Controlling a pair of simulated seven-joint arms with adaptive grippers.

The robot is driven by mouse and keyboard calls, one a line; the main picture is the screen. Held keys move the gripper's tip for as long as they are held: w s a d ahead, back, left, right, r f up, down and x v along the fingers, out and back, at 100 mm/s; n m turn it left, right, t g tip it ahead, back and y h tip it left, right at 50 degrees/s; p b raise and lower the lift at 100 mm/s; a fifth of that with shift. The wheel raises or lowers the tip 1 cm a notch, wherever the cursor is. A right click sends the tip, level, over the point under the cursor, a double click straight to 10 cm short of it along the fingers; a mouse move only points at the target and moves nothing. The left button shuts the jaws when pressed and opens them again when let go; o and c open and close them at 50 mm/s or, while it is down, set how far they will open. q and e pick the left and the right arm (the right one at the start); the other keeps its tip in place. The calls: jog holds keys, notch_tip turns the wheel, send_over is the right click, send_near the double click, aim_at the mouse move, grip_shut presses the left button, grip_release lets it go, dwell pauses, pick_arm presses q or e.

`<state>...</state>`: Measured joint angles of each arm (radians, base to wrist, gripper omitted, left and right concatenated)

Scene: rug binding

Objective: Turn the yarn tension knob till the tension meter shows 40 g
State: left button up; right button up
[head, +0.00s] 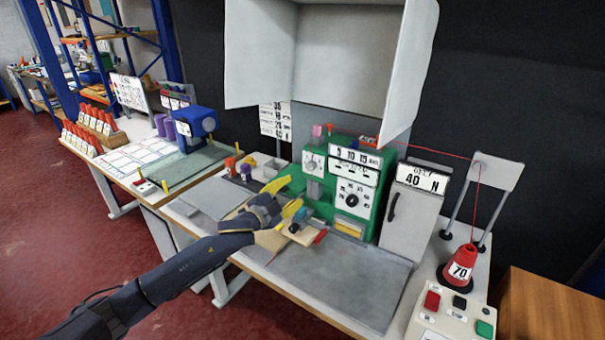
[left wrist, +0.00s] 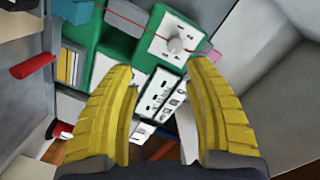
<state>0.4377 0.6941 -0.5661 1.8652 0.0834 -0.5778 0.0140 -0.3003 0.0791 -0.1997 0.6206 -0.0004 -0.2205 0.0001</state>
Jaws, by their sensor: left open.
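A green machine (head: 345,180) stands on the bench. A pale round knob on a white plate (head: 313,162) is on its upper left face; the knob also shows in the left wrist view (left wrist: 176,46). A black dial (head: 352,200) sits lower right. A white scale panel (head: 356,157) runs along the machine's top; its reading is too small to tell. My left gripper (head: 291,196) is open and empty in front of the machine, its yellow fingers pointing towards it. In the left wrist view the knob lies beyond the fingertips (left wrist: 160,72), apart from them. My right gripper is not seen.
A grey box marked 40 N (head: 408,212) stands right of the machine. Red yarn runs to a red cone marked 70 (head: 459,268). A button box (head: 452,314) is at the front right. A grey hood (head: 345,60) hangs above. A grey mat (head: 345,283) in front is clear.

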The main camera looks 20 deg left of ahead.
aim_at(309, 168)
pick_arm(q)
jog(key=s+a+r+n+h, duration=0.1)
jog(key=s+a+r+n, duration=0.15)
jog(key=n, duration=1.45)
jog(key=shift+t, duration=0.3)
jog(key=x, duration=1.6)
jog(key=shift+d+f, duration=0.1)
jog(key=shift+f, duration=0.3)
grip_shut()
jog(key=shift+m, duration=0.3)
